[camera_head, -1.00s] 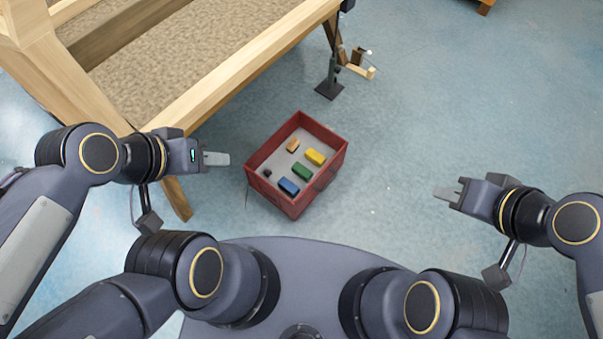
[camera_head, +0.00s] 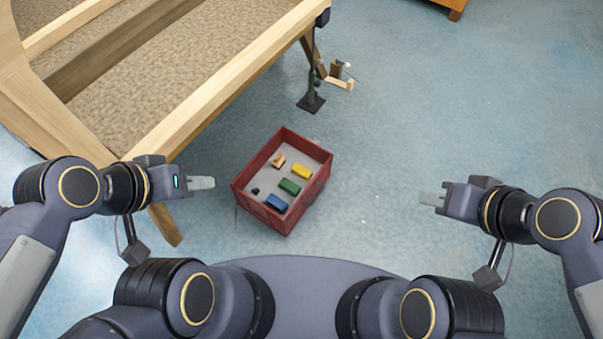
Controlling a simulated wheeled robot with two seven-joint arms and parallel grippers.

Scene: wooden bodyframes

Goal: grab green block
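The green block (camera_head: 290,187) lies in a red open crate (camera_head: 254,206) on the floor in front of me, between a yellow block (camera_head: 301,172) and a blue block (camera_head: 277,203). An orange-brown block (camera_head: 278,161) and a small dark item (camera_head: 255,191) lie in it too. My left gripper (camera_head: 203,183) is left of the crate, apart from it and holding nothing visible. My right gripper (camera_head: 431,200) is well to the right of the crate, also with nothing visible in it. The fingers of both are seen edge-on, so their opening is unclear.
A wooden frame (camera_head: 215,85) with a carpet-like top fills the upper left, its leg close to my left arm. A dark stand (camera_head: 311,103) with small wooden pieces stands behind the crate. The blue floor on the right is clear.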

